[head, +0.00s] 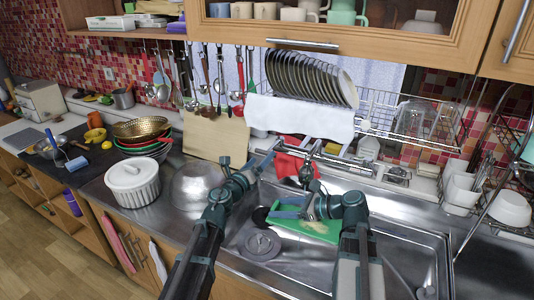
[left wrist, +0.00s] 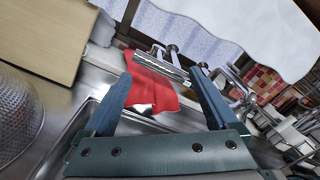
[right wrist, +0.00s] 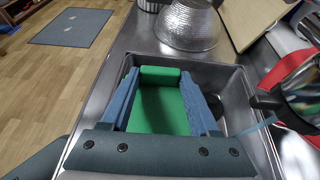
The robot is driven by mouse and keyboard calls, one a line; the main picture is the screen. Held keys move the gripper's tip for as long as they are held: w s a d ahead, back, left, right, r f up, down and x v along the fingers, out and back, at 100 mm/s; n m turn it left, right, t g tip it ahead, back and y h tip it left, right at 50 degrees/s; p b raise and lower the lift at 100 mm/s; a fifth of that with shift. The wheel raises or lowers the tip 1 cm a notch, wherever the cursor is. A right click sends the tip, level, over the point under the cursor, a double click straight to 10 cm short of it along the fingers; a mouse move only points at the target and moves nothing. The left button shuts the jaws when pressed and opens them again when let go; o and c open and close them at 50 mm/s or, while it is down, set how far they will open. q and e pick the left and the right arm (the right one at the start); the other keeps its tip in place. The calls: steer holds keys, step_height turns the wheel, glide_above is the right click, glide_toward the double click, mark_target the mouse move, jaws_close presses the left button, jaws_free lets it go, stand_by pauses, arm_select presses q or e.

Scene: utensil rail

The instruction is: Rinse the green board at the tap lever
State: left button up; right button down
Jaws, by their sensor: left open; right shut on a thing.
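The green board (head: 322,230) is in the sink basin, under the tap (head: 306,172). My right gripper (head: 283,208) is shut on the green board, which shows between its fingers in the right wrist view (right wrist: 160,108). The dark tap spout (right wrist: 268,102) is just right of the board there, with a thin pale-blue streak beside it that may be water. My left gripper (head: 247,162) is open and empty, left of the tap at the sink's back edge. In the left wrist view the chrome tap parts (left wrist: 172,66) lie ahead of its fingers; I cannot clearly tell the lever.
A red cloth (head: 290,166) lies behind the sink, near the left gripper. A metal colander (head: 192,186) and a white pot (head: 132,182) stand left of the sink. A dish rack with plates (head: 312,80) hangs above. The right part of the basin (head: 410,262) looks clear.

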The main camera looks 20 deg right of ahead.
arm_select(q)
steer(key=v, duration=0.2)
steer(key=shift+s+a, duration=0.2)
